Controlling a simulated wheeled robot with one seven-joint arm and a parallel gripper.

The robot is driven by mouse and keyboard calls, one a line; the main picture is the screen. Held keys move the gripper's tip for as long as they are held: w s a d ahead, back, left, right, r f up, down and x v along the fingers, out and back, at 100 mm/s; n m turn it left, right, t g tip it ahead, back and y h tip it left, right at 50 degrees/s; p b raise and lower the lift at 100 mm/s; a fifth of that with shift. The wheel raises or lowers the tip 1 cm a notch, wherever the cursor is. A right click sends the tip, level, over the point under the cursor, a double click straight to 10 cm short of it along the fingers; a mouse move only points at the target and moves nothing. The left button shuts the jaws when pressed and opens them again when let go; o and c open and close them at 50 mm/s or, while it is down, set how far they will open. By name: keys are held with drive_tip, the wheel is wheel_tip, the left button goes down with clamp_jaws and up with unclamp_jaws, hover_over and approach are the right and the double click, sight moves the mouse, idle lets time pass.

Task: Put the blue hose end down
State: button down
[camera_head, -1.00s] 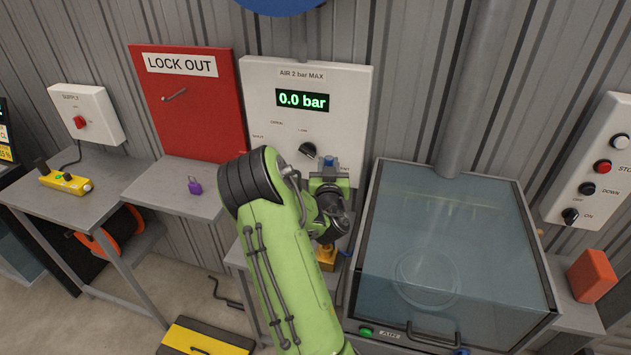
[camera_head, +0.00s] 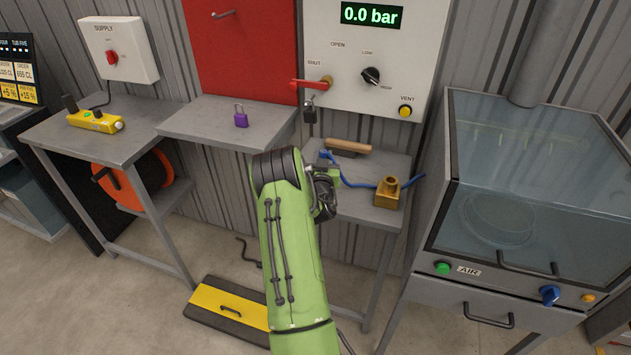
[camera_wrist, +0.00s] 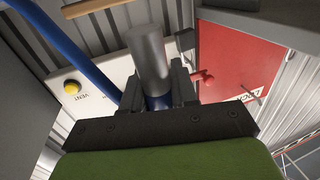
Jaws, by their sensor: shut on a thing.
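The blue hose (camera_head: 362,182) runs along the small shelf (camera_head: 375,212) under the air panel, past a brass block (camera_head: 387,194). My gripper (camera_head: 326,172) is over the left part of this shelf, partly hidden by my arm. In the wrist view my gripper (camera_wrist: 158,88) is shut on the hose end (camera_wrist: 150,58), a grey cylinder with blue at its base between the dark fingers. A length of blue hose (camera_wrist: 72,48) crosses the left of that view. I cannot tell whether the hose end touches the shelf.
A wooden-handled brush (camera_head: 348,147) lies at the back of the shelf. A clear-lidded cabinet (camera_head: 540,170) stands right. A purple padlock (camera_head: 240,117) sits on the left shelf.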

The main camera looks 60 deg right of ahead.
wheel_tip(320, 180, down, 6)
drive_tip(key=shift+w+r+b, duration=0.1)
drive_tip(key=shift+r+b, duration=0.1)
drive_tip(key=shift+b, duration=0.35)
drive_tip(key=shift+f, duration=0.15)
